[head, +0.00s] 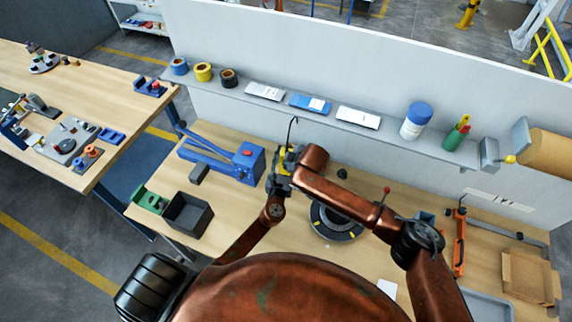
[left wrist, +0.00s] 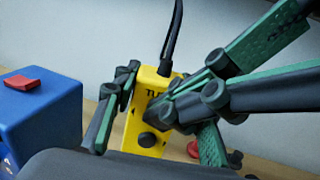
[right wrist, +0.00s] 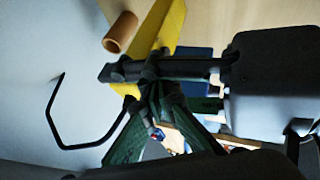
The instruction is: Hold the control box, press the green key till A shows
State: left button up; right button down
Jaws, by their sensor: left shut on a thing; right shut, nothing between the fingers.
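The yellow control box (left wrist: 152,95) hangs on a black cable and has dark lettering and a round black button; it also shows in the head view (head: 289,160). My left gripper (left wrist: 150,112) is shut on it, fingers on both sides. My right gripper (left wrist: 190,100) is shut and empty, its green-padded fingers reaching across the box's front from the right. It also shows beside the yellow box in the right wrist view (right wrist: 148,85). I cannot tell whether the fingertips touch the box. The green key and any shown letter cannot be made out; the right gripper covers part of the face.
A blue machine (head: 238,163) with a red button stands left of the box. A dark bin (head: 188,214) and a green part (head: 150,200) lie nearer the left edge. A shelf (head: 330,118) with tape rolls and bottles runs behind. A round dark fixture (head: 335,228) lies below my right arm.

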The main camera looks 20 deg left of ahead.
pick_arm(q)
jog(key=shift+s+a+f, duration=0.1)
jog(key=shift+a, duration=0.05)
pick_arm(e)
jog(key=v, duration=0.7)
jog(key=shift+r, duration=0.3)
jog(key=shift+s, duration=0.15)
dwell(1.9)
pick_arm(q)
jog(key=o, duration=1.5)
jog(key=shift+o, duration=0.2)
jog(key=v, duration=1.2)
